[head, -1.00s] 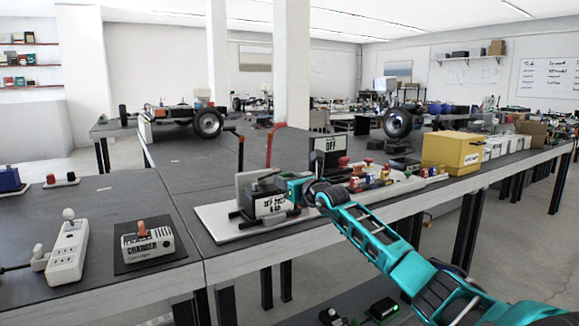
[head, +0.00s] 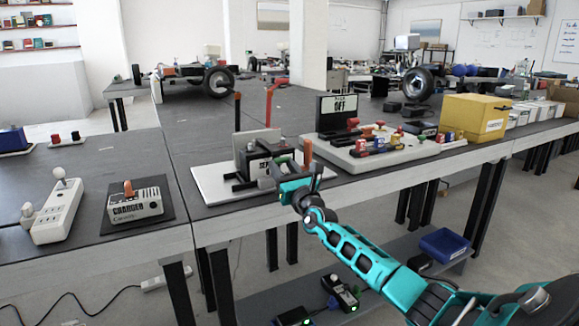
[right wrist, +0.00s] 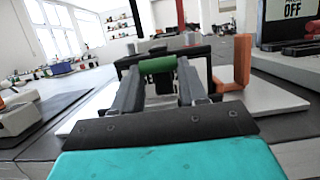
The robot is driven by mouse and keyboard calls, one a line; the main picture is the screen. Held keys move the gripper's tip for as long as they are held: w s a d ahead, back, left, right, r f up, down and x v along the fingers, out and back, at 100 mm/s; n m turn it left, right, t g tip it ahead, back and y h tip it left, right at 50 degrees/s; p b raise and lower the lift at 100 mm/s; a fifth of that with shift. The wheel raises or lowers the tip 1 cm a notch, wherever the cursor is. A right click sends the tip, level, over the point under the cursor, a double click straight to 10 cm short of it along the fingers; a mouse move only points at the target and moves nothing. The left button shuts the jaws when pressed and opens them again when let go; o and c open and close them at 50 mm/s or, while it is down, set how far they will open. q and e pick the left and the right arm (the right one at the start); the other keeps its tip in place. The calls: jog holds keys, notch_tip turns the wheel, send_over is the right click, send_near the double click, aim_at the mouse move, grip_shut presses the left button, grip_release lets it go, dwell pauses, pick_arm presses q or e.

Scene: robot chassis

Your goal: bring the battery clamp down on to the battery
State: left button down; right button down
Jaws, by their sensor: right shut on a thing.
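In the right wrist view my right gripper (right wrist: 157,75) is shut on the green grip (right wrist: 157,64) of the battery clamp. The clamp's black frame (right wrist: 205,52) shows behind the fingers. The battery top is mostly hidden there, so I cannot tell whether the clamp touches it. My left gripper is not in view.
An orange upright piece (right wrist: 235,62) stands close right of my fingers. A white board with coloured knobs (head: 375,152) and an OFF sign (head: 338,107) lie to the right.

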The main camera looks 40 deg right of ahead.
jog(key=shift+f, duration=0.65)
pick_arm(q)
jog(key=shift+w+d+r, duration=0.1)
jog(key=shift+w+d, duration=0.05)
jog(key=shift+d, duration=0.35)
pick_arm(e)
jog(key=shift+a+f, duration=0.1)
jog(key=shift+f, duration=0.05)
jog(key=c, duration=1.1)
grip_release()
jog(key=shift+o, duration=0.9)
jog(key=shift+w+f, duration=0.2)
jog(key=shift+o, duration=0.7)
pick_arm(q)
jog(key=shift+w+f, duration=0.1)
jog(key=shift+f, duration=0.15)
pick_arm(e)
jog(key=shift+o, duration=0.9)
jog(key=shift+r, duration=0.3)
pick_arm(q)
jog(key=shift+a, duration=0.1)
